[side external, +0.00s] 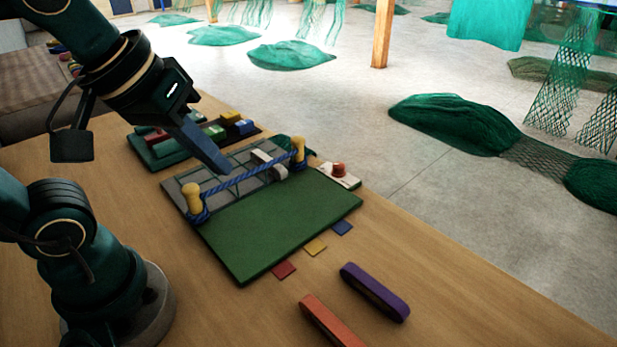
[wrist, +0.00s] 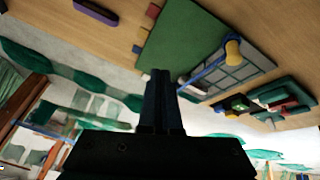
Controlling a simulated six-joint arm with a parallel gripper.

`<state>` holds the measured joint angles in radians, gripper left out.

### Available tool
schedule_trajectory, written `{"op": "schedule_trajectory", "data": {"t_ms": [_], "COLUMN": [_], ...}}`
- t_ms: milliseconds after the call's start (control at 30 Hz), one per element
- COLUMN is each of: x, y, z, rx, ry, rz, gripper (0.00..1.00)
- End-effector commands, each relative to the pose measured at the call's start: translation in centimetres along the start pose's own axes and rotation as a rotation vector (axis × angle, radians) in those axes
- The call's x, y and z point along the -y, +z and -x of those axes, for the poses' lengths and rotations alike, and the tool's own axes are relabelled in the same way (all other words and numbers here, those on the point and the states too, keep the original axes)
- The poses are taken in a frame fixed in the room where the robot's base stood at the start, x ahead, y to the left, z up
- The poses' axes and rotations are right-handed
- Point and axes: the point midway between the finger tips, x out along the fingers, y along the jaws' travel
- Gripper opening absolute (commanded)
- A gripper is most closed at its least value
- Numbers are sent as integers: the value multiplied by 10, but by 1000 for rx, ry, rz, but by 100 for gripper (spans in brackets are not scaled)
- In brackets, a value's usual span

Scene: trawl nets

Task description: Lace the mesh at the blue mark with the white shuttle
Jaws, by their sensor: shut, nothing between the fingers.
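A green mat (side external: 285,225) lies on the wooden table with a grey gridded mesh panel (side external: 225,180) at its far end. A blue cord (side external: 240,180) runs between two yellow posts over it. A pale white piece (side external: 268,160), possibly the white shuttle, lies near the far post, partly behind the cord. A blue square (side external: 342,227) lies at the mat's right edge; I cannot tell whether it is the blue mark. My gripper (side external: 222,166) is shut and empty, its tip above the mesh panel. In the wrist view my shut fingers (wrist: 161,75) overlap the mat's edge.
Yellow (side external: 316,246) and red (side external: 283,269) squares sit beside the mat. A purple bar (side external: 375,292) and an orange bar (side external: 330,322) lie at the front. A tray of coloured blocks (side external: 155,153) stands behind the panel. A red button (side external: 339,169) stands on a white base.

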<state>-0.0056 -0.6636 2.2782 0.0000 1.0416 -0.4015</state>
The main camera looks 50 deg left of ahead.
Motion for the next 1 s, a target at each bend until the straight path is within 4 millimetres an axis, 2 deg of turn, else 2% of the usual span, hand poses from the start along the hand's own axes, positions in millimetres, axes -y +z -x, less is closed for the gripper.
{"op": "schedule_trajectory", "data": {"t_ms": [33,100,200,233,300,333,400,467,667,867,1000], "x": [4,9,13,13,11,11,11,11,12,21,31], "y": [13,25,33,32,28,26,20,12,-36,-85,-114], "z": [-6,-16,-26,-27,-26,-26,-26,-26,-36,-62,-89], "rx": [-5,-2,14,8,-5,-5,4,16,65,85,82], "ry": [4,4,0,1,3,1,-11,-28,-126,-246,-335], "rz": [-83,-195,-322,-348,-386,-390,-372,-326,-72,204,398], "gripper": [0,0,0,4,31,40,40,40,40,40,40]}}
